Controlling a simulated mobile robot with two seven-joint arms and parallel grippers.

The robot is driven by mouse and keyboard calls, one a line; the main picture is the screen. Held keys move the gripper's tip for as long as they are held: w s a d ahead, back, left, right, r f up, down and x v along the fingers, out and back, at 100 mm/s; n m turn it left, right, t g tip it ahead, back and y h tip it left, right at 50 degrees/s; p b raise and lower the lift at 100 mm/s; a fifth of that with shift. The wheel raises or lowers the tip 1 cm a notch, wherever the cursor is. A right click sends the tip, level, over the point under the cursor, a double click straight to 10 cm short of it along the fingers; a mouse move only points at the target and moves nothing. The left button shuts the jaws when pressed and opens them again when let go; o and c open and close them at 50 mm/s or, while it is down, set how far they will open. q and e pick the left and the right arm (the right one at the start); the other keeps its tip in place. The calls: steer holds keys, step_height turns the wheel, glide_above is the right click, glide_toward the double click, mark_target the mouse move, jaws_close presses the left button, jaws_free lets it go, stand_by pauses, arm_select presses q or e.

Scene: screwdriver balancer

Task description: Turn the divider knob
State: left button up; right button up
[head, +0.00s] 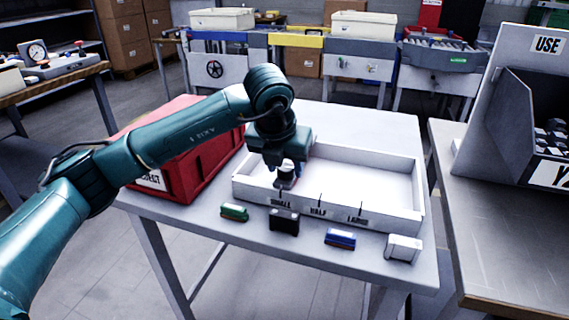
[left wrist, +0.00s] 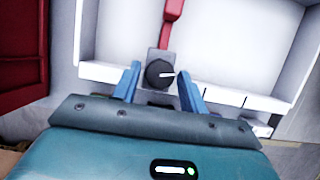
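The divider knob (left wrist: 158,73) is a round black dial with a white pointer, on a small grey block at the tray's front wall. In the left wrist view its pointer points right. A red divider bar (left wrist: 172,22) runs back from the block into the white tray (head: 402,213). My left gripper (left wrist: 160,78) is open, with one blue finger on each side of the knob and visible gaps between. In the head view, my left gripper (head: 287,172) reaches down over the tray's front left part and hides most of the knob and bar. My right gripper is not in view.
Labels and tick marks line the tray's front wall. In front lie a green block (head: 234,212), a black one (head: 284,220), a blue one (head: 340,238) and a white one (head: 403,248). A red bin (head: 205,165) stands left. A metal bench (head: 505,235) stands right.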

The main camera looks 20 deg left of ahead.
arm_select(q)
steer(key=shift+o, duration=1)
steer(key=v, duration=1.3)
steer(key=shift+p, duration=0.45)
steer(key=shift+s, duration=0.1)
